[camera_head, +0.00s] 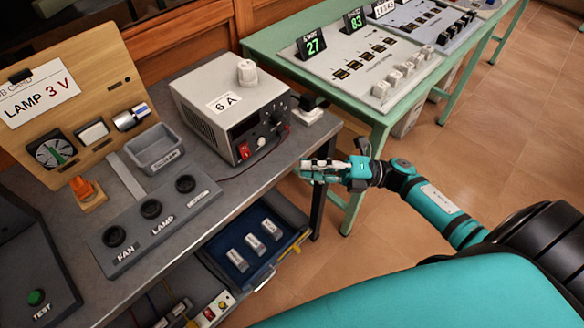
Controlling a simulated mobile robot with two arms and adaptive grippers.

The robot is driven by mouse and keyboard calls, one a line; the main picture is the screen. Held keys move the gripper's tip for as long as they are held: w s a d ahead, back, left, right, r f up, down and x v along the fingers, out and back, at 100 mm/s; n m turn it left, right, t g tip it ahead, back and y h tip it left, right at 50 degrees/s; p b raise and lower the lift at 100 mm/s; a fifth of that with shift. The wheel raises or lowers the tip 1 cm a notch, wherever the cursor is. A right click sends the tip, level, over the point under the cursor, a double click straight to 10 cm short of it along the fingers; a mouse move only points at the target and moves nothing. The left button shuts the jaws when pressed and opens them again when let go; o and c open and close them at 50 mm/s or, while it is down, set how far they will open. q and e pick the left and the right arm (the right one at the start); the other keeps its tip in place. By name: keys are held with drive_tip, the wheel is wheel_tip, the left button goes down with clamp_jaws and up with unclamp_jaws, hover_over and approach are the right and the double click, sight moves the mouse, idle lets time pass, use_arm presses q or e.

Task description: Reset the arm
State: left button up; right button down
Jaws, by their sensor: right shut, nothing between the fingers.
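My right gripper (318,170) is shut and empty. It is held out in the air just off the right front edge of the grey bench (262,182), near the bench's corner leg. My right arm (430,198), teal and black, reaches in from the lower right. The gripper appears apart from the bench, though the exact gap is hard to judge. My left gripper is not in view.
The bench bears a grey power box (228,98) marked 6 A, a FAN and LAMP socket panel (150,222) and a LAMP 3 V board (75,95). An open drawer (262,277) holds several white pieces. A green table (385,128) stands behind. Floor at right is clear.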

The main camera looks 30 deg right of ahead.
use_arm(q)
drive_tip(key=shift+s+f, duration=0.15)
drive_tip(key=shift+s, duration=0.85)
use_arm(e)
drive_tip(key=shift+s+d, duration=0.15)
drive_tip(key=shift+d, duration=0.15)
